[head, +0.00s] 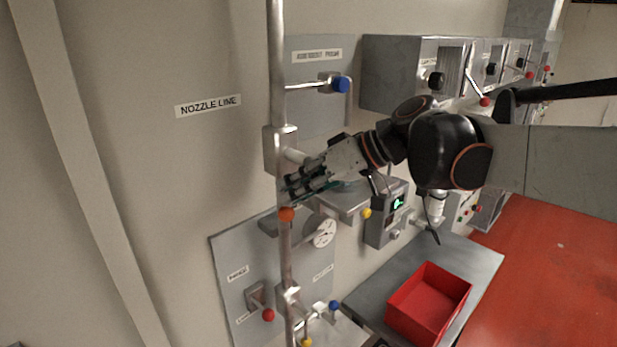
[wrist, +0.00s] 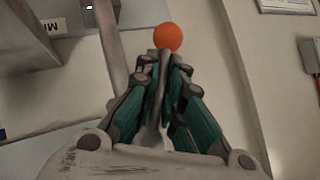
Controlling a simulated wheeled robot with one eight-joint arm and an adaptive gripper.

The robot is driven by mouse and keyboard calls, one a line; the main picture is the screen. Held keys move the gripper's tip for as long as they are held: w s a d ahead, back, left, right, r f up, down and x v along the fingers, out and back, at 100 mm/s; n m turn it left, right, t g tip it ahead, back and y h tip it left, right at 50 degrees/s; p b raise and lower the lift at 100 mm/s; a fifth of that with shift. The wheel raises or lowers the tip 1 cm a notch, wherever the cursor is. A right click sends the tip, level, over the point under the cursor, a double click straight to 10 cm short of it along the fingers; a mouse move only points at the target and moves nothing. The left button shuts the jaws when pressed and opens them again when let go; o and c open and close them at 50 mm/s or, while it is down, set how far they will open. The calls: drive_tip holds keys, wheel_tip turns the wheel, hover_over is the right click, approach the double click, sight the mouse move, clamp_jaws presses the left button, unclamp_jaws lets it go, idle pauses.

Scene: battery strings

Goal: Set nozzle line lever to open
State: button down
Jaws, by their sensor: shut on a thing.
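The nozzle line lever ends in an orange ball knob (head: 286,214), below the valve body (head: 279,150) on the vertical pipe. The "NOZZLE LINE" label (head: 208,105) is on the wall to the left. My gripper (head: 288,187) comes in from the right and is shut on the lever just above the knob. In the wrist view, the lever's grey shaft lies between my fingers (wrist: 163,72). The orange knob (wrist: 167,37) shows past the fingertips. In the head view, my fingers hide most of the lever's shaft.
A blue-knobbed lever (head: 341,85) is above on the same pipe. A gauge (head: 325,232), a yellow knob (head: 367,213) and a red-knobbed lever (head: 268,315) are close below. A red bin (head: 398,302) stands on the grey counter (head: 482,252) at lower right.

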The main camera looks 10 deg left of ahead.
drive_tip(key=n+t+h, duration=0.1)
drive_tip(key=w+d+f+n+t+h, duration=0.1)
drive_tip(key=h, duration=0.1)
drive_tip(key=shift+w+d+t, duration=0.25)
drive_tip(key=shift+d+t, duration=0.05)
drive_tip(key=shift+t, duration=0.1)
idle(0.5)
drive_tip(key=c, duration=1.7)
unclamp_jaws()
drive_tip(key=shift+w+d, duration=0.1)
drive_tip(key=shift+w, duration=0.1)
drive_tip(key=shift+r, duration=0.15)
drive_tip(key=v, duration=1.1)
drive_tip(key=shift+s+d+r, duration=0.2)
drive_tip(key=shift+r, duration=0.1)
